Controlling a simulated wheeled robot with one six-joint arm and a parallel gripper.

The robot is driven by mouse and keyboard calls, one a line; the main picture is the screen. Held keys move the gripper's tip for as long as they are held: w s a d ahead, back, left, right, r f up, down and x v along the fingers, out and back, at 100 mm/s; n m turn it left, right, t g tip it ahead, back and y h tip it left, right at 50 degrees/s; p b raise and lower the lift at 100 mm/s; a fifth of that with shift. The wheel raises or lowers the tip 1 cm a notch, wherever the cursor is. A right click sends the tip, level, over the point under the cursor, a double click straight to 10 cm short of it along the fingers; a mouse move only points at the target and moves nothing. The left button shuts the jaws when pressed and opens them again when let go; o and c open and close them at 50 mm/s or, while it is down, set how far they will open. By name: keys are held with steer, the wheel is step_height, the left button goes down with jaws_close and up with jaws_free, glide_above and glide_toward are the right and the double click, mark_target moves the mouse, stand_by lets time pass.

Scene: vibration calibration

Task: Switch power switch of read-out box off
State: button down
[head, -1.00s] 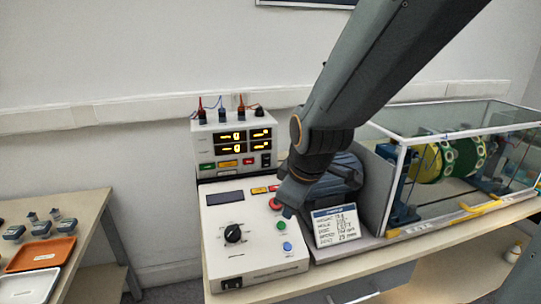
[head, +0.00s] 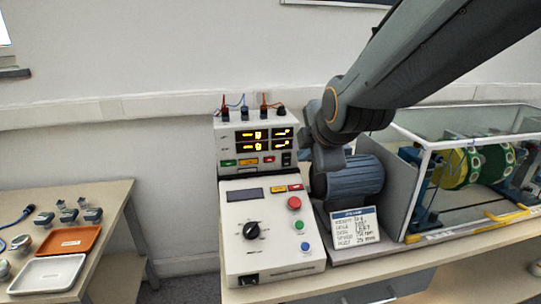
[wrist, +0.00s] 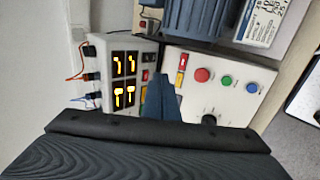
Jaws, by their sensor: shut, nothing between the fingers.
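The read-out box (head: 228,143) is a pale box at the back with lit yellow displays. Its power switch (head: 286,160) is a black rocker at the lower right of its front, right of a red button; the wrist view also shows it as a dark patch (wrist: 149,58). I cannot tell its rocker position. My gripper (wrist: 160,80) is shut and empty, with its fingertips appearing just below the switch in the wrist view and covering part of the box's edge. In the head view my wrist is right of the box, and the fingers are not clear.
A control box (head: 270,225) with a dial, a red button (head: 294,203) and smaller buttons stands in front of the read-out box. A blue motor (head: 350,183) and a sign (head: 355,227) are at right, beside a glass enclosure. Cables (head: 243,101) plug into the read-out box top.

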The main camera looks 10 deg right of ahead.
mark_target(287, 158)
steer(key=b+x, duration=0.1)
steer(key=x, duration=0.8)
steer(key=shift+s+f+b, duration=0.1)
steer(key=shift+b, duration=0.2)
steer(key=w, duration=0.3)
steer(key=shift+p, duration=0.35)
steer(key=shift+w, duration=0.7)
steer(key=shift+a+r+p, duration=0.15)
steer(key=shift+r+p, duration=0.15)
steer(key=shift+p, duration=0.4)
